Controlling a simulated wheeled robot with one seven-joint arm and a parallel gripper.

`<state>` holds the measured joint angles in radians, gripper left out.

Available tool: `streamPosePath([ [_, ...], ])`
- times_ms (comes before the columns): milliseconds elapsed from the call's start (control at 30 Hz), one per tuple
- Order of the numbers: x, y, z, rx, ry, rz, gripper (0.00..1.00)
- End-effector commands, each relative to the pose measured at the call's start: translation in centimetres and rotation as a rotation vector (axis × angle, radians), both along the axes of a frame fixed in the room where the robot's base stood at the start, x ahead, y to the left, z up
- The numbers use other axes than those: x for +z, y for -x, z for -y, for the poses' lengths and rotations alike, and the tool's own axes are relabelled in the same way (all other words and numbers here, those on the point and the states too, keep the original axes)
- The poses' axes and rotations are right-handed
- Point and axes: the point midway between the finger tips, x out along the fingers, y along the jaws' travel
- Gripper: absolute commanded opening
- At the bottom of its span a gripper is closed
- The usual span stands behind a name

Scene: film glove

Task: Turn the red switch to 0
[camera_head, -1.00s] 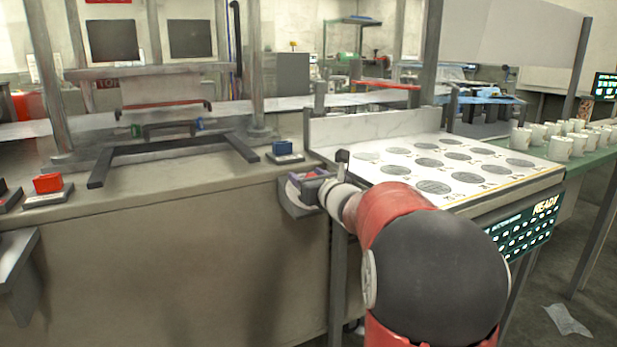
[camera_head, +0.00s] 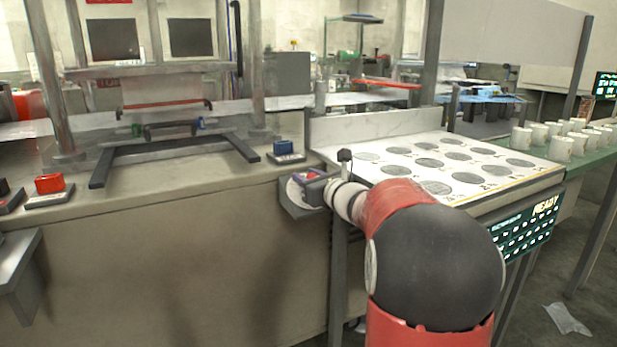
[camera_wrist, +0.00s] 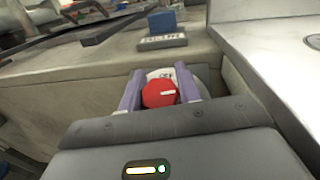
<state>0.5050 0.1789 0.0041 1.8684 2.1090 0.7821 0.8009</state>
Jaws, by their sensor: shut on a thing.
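The red switch (camera_wrist: 158,93) is a round red knob with a pale pointer line, in the middle of the wrist view. It sits on a pale dial plate (camera_wrist: 161,74) whose markings are too small to read. My gripper (camera_wrist: 159,93) has its two purple fingers on either side of the knob and is shut on it. The pale line on the knob points to the right in the wrist view. In the head view my gripper (camera_head: 312,184) is at the small grey box (camera_head: 303,211) on the bench's right end, and it mostly hides the knob.
A blue block switch (camera_head: 284,148) stands on the bench just behind the box, and a red one (camera_head: 50,183) at the left. A white board with dark circles (camera_head: 395,170) lies right of my gripper. White cups (camera_head: 562,148) stand farther right.

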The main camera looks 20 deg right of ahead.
Motion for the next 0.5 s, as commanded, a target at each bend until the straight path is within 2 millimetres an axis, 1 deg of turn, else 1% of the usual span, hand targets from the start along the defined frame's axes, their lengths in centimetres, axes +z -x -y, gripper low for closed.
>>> streamPosePath([
  [33, 0.00, 0.01, 0.01, -0.001, 0.000, 0.000, 0.11],
  [67, 0.00, 0.01, 0.01, -0.001, 0.000, 0.000, 0.35],
  [200, 0.00, 0.01, 0.00, -0.001, 0.000, 0.000, 0.53],
  [233, 0.00, 0.01, 0.00, -0.001, 0.000, 0.000, 0.55],
  [500, 0.09, 0.00, -0.02, -0.001, 0.000, 0.000, 0.55],
])
